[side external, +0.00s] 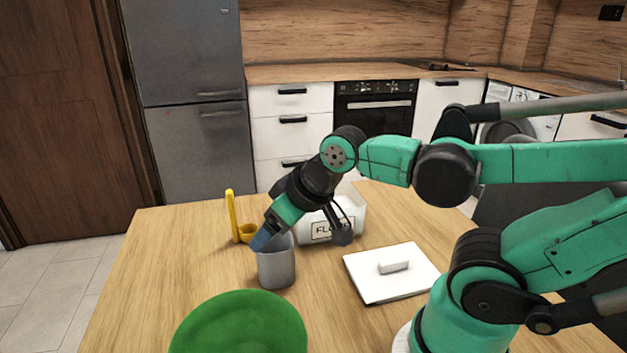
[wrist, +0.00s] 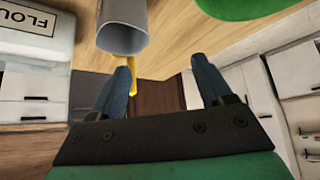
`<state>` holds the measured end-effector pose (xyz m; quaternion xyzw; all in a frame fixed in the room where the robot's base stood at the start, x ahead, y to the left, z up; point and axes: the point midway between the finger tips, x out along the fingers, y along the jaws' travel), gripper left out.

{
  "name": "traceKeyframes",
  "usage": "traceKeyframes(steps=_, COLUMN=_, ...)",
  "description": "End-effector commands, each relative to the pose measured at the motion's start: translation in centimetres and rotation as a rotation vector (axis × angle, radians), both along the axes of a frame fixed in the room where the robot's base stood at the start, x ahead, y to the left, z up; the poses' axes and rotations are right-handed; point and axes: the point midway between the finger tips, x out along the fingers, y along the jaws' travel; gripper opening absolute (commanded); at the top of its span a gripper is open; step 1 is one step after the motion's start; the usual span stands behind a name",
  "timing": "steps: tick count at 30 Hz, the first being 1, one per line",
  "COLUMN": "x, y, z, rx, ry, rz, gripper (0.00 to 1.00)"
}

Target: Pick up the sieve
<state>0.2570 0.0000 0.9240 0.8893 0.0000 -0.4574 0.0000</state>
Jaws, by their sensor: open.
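A grey, open-topped cylindrical cup (side external: 276,267), which may be the sieve, stands upright on the wooden table. It also shows in the wrist view (wrist: 122,28). A yellow ladle-like scoop (side external: 232,212) with an upright handle stands behind it to the left; I cannot tell for sure which of the two is the sieve. In the wrist view the scoop (wrist: 121,69) is partly hidden behind the cup and a finger. My gripper (side external: 261,241) is open, tilted down, at the cup's rim in the side view. In the wrist view its fingers (wrist: 163,78) are wide apart with nothing between them.
A white flour container (side external: 347,216) stands behind the cup to the right. A white square lid (side external: 370,278) with a handle lies right of the cup. A large green dish (side external: 240,325) is in front. The table's left part (side external: 150,260) is clear.

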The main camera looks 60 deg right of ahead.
Motion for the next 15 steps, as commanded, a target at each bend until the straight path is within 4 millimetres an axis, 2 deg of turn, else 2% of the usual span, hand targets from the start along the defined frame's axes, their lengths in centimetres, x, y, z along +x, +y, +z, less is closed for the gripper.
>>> traceKeyframes(steps=1, x=0.0, y=0.0, z=0.0, rx=0.000, ry=0.000, rz=0.000, gripper=0.89)
traceKeyframes(steps=2, x=0.0, y=0.0, z=0.0, rx=0.000, ry=0.000, rz=0.000, gripper=0.98)
traceKeyframes(steps=3, x=0.0, y=0.0, z=0.0, rx=0.000, ry=0.000, rz=0.000, gripper=1.00)
traceKeyframes(steps=11, x=0.1, y=-0.3, z=0.1, rx=-0.013, ry=0.019, rz=0.019, gripper=1.00)
traceKeyframes(steps=15, x=0.6, y=-2.0, z=0.3, rx=-0.066, ry=0.118, rz=0.151, gripper=1.00)
